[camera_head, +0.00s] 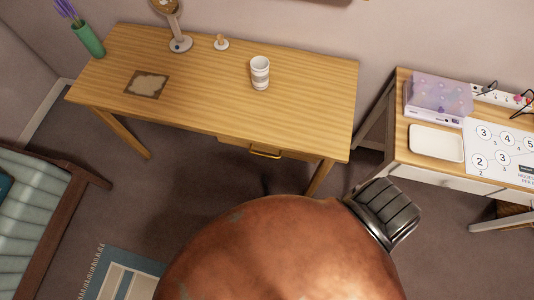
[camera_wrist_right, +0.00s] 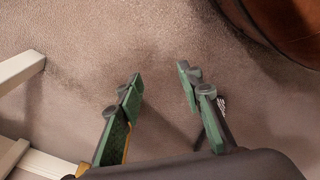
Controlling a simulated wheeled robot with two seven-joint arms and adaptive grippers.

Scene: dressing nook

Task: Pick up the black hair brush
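I cannot make out a black hair brush in either view. My right gripper (camera_wrist_right: 159,74) shows in the right wrist view with its two green-and-grey fingers spread apart and nothing between them. It points down over the bare brown-grey floor. A small pale striped thing (camera_wrist_right: 222,103) shows partly behind its right finger, too small to identify. My left gripper is not in view.
The wooden table (camera_head: 205,95) bears a white cup (camera_head: 260,73), a brown patterned mat (camera_head: 147,84), a round wooden-framed stand (camera_head: 180,44) and a green vase (camera_head: 88,40). A white-fronted desk (camera_head: 400,145) stands right, holding a white tray (camera_head: 436,143). A large brown rounded form (camera_head: 285,250) blocks the lower middle.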

